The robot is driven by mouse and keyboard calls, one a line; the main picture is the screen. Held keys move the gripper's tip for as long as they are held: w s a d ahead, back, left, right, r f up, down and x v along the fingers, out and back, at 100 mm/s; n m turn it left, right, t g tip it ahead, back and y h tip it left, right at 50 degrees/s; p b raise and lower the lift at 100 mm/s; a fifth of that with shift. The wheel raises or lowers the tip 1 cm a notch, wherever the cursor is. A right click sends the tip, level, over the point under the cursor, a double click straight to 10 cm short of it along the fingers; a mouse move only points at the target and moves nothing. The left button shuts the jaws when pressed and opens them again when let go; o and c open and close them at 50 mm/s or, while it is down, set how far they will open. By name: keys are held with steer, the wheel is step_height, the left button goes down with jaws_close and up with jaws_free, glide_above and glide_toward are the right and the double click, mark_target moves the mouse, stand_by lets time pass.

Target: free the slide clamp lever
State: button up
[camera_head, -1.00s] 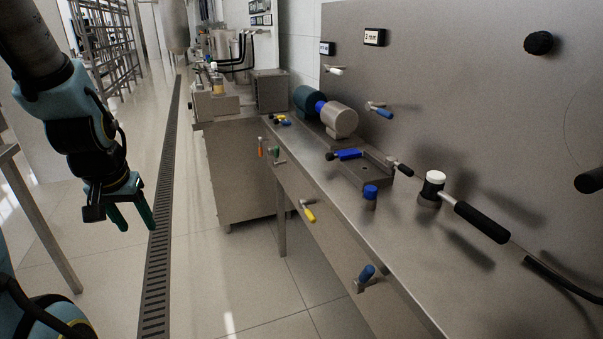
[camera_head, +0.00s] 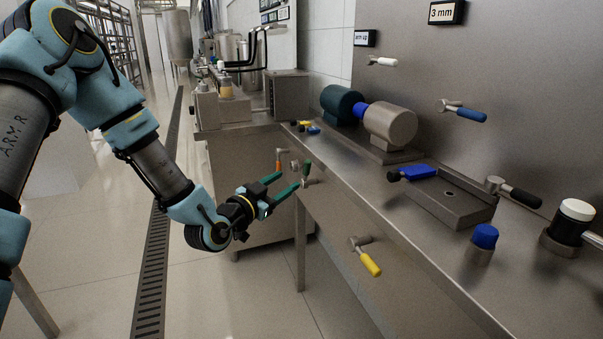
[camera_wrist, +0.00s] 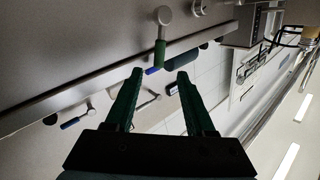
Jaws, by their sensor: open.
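My gripper (camera_head: 289,180) is open and empty, with its two green fingers apart in front of the bench's front edge. It also shows in the wrist view (camera_wrist: 160,72). A small lever with a green handle (camera_head: 307,168) hangs on the bench front close to the fingertips; a green-handled lever (camera_wrist: 160,52) shows between and beyond the fingers in the wrist view. A lever with an orange handle (camera_head: 278,163) is just left of it. On the bench, a blue clamp lever with a black knob (camera_head: 415,173) lies across a grey slide block (camera_head: 450,203). I cannot tell which lever is the slide clamp's.
A teal and grey motor (camera_head: 390,125) stands on the bench behind. A blue-capped knob (camera_head: 484,237) and a white-capped post (camera_head: 570,220) stand at right. A yellow-handled lever (camera_head: 368,262) projects from the bench front. The floor left of the bench is clear.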

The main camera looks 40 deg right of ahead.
mark_target(305, 169)
steer(key=p+x, duration=0.1)
steer(key=x, duration=0.7)
steer(key=shift+d, duration=0.3)
steer(key=shift+c, duration=0.3)
jaws_close()
stand_by(0.7)
